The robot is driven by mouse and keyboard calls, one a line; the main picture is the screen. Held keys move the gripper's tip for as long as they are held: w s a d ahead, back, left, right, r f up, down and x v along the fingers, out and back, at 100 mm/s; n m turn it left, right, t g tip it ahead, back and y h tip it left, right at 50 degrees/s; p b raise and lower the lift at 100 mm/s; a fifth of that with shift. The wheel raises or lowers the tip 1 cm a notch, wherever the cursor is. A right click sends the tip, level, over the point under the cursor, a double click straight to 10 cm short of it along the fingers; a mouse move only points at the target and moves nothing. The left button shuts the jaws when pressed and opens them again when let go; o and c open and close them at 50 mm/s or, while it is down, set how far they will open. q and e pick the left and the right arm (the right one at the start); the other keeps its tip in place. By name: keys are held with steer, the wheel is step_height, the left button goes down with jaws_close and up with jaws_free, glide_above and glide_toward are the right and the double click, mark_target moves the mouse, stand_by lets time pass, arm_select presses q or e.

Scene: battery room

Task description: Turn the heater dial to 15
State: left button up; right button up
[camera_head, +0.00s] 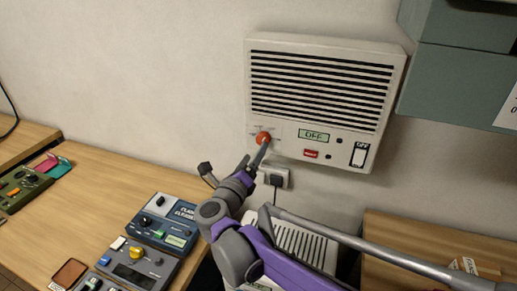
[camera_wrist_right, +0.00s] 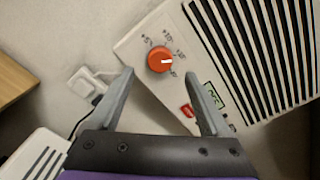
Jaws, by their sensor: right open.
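The heater (camera_head: 398,62) is a white wall unit with black slats. Its dial (camera_head: 263,138) is a round orange-red knob at the lower left; a display (camera_head: 313,135) beside it reads OFF. In the right wrist view the dial (camera_wrist_right: 160,59) has a white pointer mark facing right, with small labels around it too blurred to read surely. My right gripper (camera_head: 260,155) is in front of the dial. In the wrist view its fingers (camera_wrist_right: 157,76) are spread and empty, with the dial just beyond the tips, between them. My left gripper is not in view.
A red button (camera_head: 310,154) and a white rocker switch (camera_head: 359,155) sit right of the dial. A plug in a socket (camera_head: 275,177) is below the heater. A wooden bench (camera_head: 100,180) with several devices stands at left. A grey-green cabinet (camera_head: 450,85) hangs at upper right.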

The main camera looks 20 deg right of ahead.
steer(key=v, duration=0.5)
steer(key=shift+s, duration=0.1)
steer(key=s+a+f+n+y, duration=0.25)
steer(key=n+y, duration=0.45)
steer(key=n, duration=0.5)
steer(key=s+a+f+n+y, duration=0.1)
steer(key=s+a+n+y, duration=0.15)
steer(key=n+y, duration=0.65)
steer(key=s+d+f+n+g+h, duration=0.3)
steer(key=s+d+f+n, duration=0.3)
steer(key=s+f, duration=0.4)
steer(key=s+d+f+n+g+h, duration=0.3)
steer(key=s+d+f+n+g, duration=0.3)
steer(key=s+f, duration=0.4)
steer(key=shift+s+g, duration=0.15)
steer(key=shift+g, duration=0.15)
